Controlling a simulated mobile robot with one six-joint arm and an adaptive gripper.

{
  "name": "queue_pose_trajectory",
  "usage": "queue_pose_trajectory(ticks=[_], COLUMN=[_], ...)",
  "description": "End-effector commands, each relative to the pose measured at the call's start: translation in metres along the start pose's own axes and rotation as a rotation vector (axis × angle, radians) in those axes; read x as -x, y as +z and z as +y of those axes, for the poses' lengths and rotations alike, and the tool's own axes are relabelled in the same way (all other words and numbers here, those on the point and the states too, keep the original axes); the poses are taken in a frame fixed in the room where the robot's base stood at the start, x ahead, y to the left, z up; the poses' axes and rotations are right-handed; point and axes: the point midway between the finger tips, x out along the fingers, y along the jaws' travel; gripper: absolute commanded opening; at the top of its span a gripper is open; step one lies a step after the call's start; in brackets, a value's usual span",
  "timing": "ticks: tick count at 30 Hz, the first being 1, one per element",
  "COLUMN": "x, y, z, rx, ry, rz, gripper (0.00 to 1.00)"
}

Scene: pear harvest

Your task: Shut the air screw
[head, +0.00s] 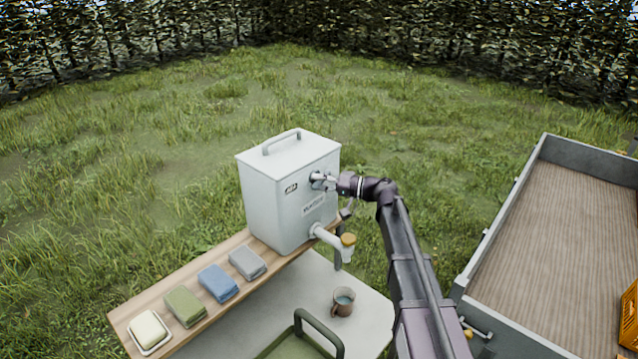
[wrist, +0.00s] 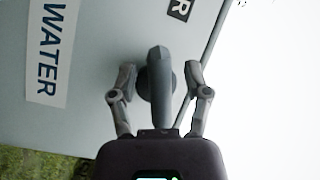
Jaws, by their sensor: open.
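The white water container (head: 275,200) stands on a wooden board, with its labelled face towards the right. The air screw (wrist: 158,85) is a grey wing-like handle on a round base, on that face near the AIR label (head: 291,187). In the wrist view its handle lies lengthwise, pointing towards my palm. My gripper (wrist: 160,72) is open, with one finger on each side of the handle and visible gaps between. In the head view my gripper (head: 322,181) is at the container's upper face and largely covers the screw.
Below is a tap (head: 333,241) with a yellow-brown top. A mug (head: 343,302) with water stands under it on a pale surface. Several folded cloths (head: 218,283) and a soap dish (head: 149,332) lie on the board. A trailer bed (head: 560,230) is at right.

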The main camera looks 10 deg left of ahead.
Motion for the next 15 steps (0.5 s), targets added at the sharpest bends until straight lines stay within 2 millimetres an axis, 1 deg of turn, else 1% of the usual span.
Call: queue_pose_trajectory(ticks=[1, 2, 3, 5, 6, 7, 15], x=[0.0001, 0.0001, 0.0001, 0.0001, 0.0001, 0.0001, -0.0001], y=[0.0, 0.0, 0.0, 0.0, 0.0, 0.0, 0.0004], z=[0.0, 0.0, 0.0, 0.0, 0.0, 0.0, 0.0006], rx=[0.0, 0.0, 0.0, 0.0, 0.0, 0.0, -0.012], ry=[0.0, 0.0, 0.0, 0.0, 0.0, 0.0, -0.006], rz=[0.0, 0.0, 0.0, 0.0, 0.0, 0.0, 0.003], gripper=[0.54, 0.45, 0.33, 0.15, 0.03, 0.0, 0.0])
